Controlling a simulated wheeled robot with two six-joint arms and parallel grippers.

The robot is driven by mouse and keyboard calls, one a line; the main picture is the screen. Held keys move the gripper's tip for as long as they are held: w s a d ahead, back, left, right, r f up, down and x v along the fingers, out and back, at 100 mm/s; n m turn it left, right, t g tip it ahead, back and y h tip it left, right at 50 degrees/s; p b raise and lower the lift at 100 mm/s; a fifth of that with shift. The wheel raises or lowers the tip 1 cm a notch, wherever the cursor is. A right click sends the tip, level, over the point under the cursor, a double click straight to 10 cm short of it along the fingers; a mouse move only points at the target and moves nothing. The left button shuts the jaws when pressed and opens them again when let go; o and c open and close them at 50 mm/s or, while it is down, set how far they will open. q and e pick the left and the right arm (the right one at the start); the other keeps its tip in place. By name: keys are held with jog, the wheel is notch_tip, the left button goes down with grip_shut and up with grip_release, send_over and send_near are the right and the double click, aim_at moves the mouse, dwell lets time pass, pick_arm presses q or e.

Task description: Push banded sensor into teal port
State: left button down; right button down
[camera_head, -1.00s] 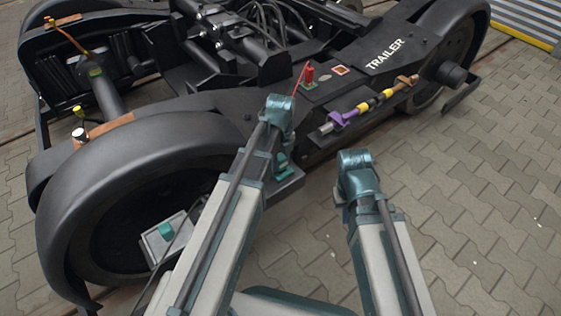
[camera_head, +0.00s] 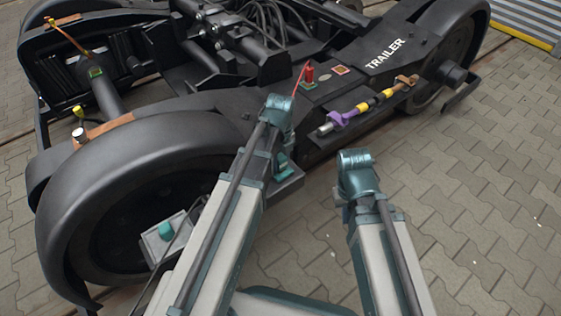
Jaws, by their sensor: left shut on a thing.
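My left gripper (camera_head: 283,165) is low behind its teal wrist, just above a grey bracket (camera_head: 290,187) beside the near wheel. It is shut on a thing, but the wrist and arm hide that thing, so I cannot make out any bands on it. Teal shows at the bracket, but I cannot tell port from gripper there. A grey box with a teal block (camera_head: 166,230) is at the near wheel's lower right. My right arm ends in a teal wrist at the picture's middle right, over paving; its fingers are hidden.
The black bogie frame (camera_head: 240,105) fills the upper left. A red plug (camera_head: 309,74) with a red cable stands on its top. A rod with purple and yellow parts (camera_head: 362,108) runs along its side. A green square (camera_head: 96,72) is at the upper left. Paving at right is clear.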

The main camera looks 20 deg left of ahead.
pick_arm(q)
jog(key=shift+f+b, duration=0.55)
jog(key=shift+s+d+f+b, duration=0.15)
jog(key=shift+s+f+b, duration=0.25)
jog(key=shift+b, duration=0.3)
dwell(0.3)
jog(key=shift+c, duration=1.8)
grip_release()
jog(key=shift+s, duration=0.15)
jog(key=shift+r+p, duration=0.65)
jog(key=shift+p, duration=0.3)
notch_tip(320, 180, up, 14)
jog(key=p, duration=1.3)
jog(key=shift+w+f+p, duration=0.2)
jog(key=shift+w+p, duration=0.1)
jog(key=shift+w, duration=0.05)
notch_tip(320, 180, up, 12)
jog(key=n+p, duration=1)
jog(key=p, duration=0.2)
send_over(281, 158)
jog(key=s+d, duration=0.6)
jog(key=s, duration=0.1)
jog(key=s+d+r+n+y+p, duration=0.1)
jog(key=s+d+r+n+p, duration=0.3)
jog(key=r+n+p, duration=0.6)
jog(key=s+n, duration=0.1)
jog(key=s, duration=0.1)
jog(key=shift+s+n, duration=0.35)
jog(key=shift+n, duration=0.05)
